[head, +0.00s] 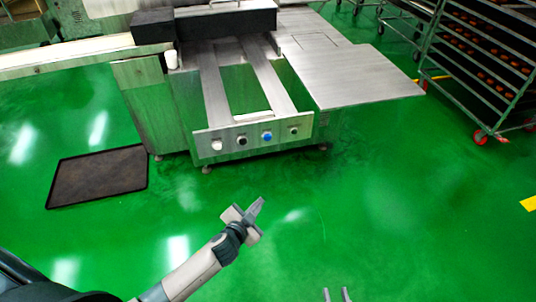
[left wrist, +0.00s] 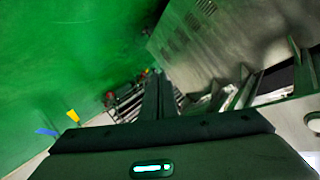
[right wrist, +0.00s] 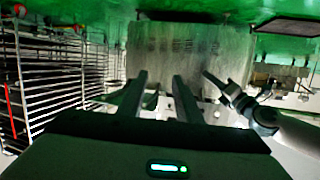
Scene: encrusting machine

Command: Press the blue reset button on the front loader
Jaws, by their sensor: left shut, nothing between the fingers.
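The blue reset button (head: 266,136) is on the front panel (head: 228,134) of the steel front loader (head: 212,92), third from the left in a row of several knobs. My left gripper (head: 259,206) is in front of the panel and nearer to me, apart from it, over the green floor. Its fingers are together and empty, also in the left wrist view (left wrist: 158,92). My right gripper (head: 337,295) shows only its fingertips at the bottom edge. In the right wrist view (right wrist: 158,80) its two fingers stand apart with nothing between them. The blue button is not discernible in either wrist view.
A white knob (head: 216,145), a black knob (head: 242,140) and a dark-centred knob (head: 294,130) share the panel. A steel side table (head: 355,75) juts out at the right. A wheeled rack (head: 490,75) stands further right. A dark mat (head: 98,176) lies left; the floor between is clear.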

